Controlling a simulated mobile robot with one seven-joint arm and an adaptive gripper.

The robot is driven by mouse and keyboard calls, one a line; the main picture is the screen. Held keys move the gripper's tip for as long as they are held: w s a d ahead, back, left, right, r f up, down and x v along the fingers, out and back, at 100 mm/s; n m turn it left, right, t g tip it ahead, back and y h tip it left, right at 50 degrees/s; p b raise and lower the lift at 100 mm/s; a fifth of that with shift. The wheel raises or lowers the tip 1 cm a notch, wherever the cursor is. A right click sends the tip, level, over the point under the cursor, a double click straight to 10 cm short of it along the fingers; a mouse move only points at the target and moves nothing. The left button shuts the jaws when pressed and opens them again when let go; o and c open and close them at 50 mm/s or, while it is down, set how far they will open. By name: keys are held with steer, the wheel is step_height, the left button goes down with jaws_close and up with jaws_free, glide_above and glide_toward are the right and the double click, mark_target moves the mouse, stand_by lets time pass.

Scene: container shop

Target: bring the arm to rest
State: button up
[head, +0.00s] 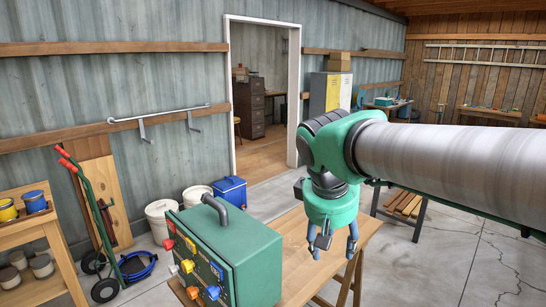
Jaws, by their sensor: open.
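My gripper (333,245) hangs at the end of my arm in the head view, pointing down over the right part of a wooden table (350,254). Its fingers are apart and I see nothing between them. My arm reaches in from the right edge, with a green wrist above the gripper. To the left of the gripper, a green box (245,256) with a curved grey handle and several coloured knobs stands on the table. The gripper appears apart from the box.
A wooden shelf (50,225) with tins and a green hand truck (85,200) stand at left. White buckets (160,215) and a blue cooler (230,188) are behind the green box. An open doorway (265,90) is at the back. Concrete floor (470,230) is free at right.

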steer(key=s+d+f+m+t+y, duration=0.1)
steer(key=s+d+f, duration=0.3)
steer(key=s, duration=0.6)
steer(key=s+d+f+m+y+b, duration=0.1)
steer(key=s+d+f+m, duration=0.2)
steer(key=s, duration=0.6)
step_height(320, 180, down, 3)
steer(key=shift+s+d+r+m+t, duration=0.1)
steer(key=shift+s+d+m+t, duration=0.3)
steer(key=shift+d, duration=0.1)
steer(key=shift+w, duration=0.1)
stand_by(1.0)
